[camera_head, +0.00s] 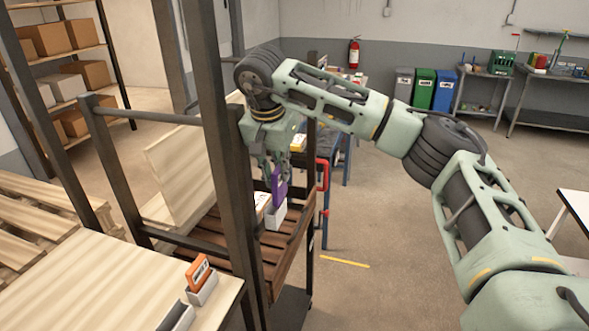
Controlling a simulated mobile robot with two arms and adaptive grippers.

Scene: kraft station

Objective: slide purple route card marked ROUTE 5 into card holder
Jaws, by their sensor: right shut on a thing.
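The purple route card (279,187) is upright in my right gripper (272,168), which points down and is shut on it. The card's marking cannot be read at this size. A light grey card holder (275,216) stands on the brown slatted shelf directly below the card. The card's lower edge is at the holder's top; I cannot tell whether it is inside the slot or just in front of or above it. My left gripper is not in view.
A dark rack post (229,170) stands close left of my right gripper. A white item (261,201) lies beside the holder. An orange card (198,271) stands in another holder (203,291) on the wooden table (90,290). The floor right of the rack is open.

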